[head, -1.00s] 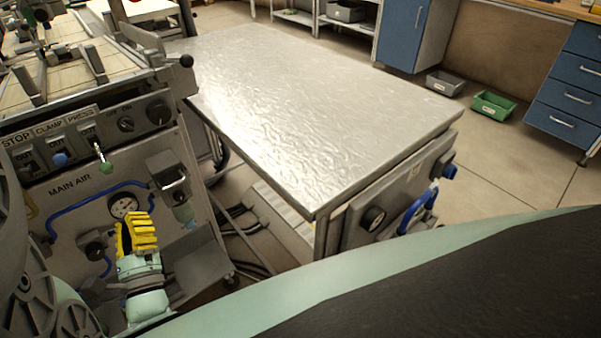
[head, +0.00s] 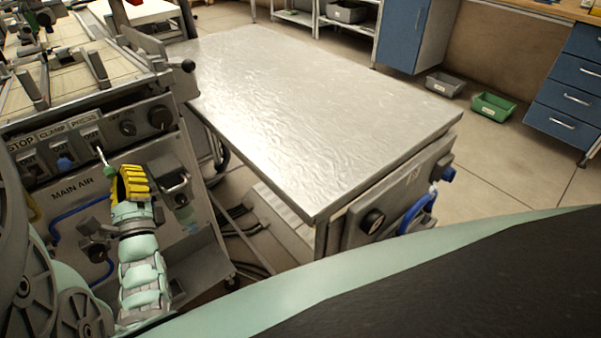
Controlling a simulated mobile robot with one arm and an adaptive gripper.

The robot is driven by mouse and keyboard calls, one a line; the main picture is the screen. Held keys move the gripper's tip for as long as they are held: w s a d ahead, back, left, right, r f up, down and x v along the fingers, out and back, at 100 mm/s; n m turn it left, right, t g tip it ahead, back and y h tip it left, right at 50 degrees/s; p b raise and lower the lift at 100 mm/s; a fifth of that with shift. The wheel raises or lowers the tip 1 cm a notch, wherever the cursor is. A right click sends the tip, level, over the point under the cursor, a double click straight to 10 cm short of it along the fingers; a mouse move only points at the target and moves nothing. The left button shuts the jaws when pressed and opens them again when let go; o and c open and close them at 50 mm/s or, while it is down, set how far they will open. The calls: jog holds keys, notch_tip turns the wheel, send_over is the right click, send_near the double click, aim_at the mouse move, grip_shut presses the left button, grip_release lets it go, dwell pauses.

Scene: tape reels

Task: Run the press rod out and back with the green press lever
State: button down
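The green press lever (head: 109,171) hangs down and a little right from its slot under the PRESS label on the front panel (head: 80,186), on a pale stem. My gripper (head: 130,184), with yellow fingers, is just right of and slightly below the green knob. In this view the fingers overlap or border the knob's right side; I cannot tell whether they touch it. The finger gap is too small and turned away to tell whether it is open or shut. I cannot make out the press rod.
A blue clamp lever (head: 65,163) sits left of the green one, with the STOP lever beyond. Black knobs (head: 160,117) are to the upper right. A valve unit (head: 175,184) sits right of my gripper. A bare metal table (head: 320,110) stands to the right.

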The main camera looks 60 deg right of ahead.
jog(key=shift+s, duration=0.1)
jog(key=shift+s+a+r+y+p, duration=0.1)
jog(key=shift+r+y+p, duration=0.15)
jog(key=shift+p, duration=0.3)
jog(key=shift+s+a+r+n+g+y+p, duration=0.15)
jog(key=shift+s+r+n+g+y+p, duration=0.1)
jog(key=shift+r+n+g+y+p, duration=0.55)
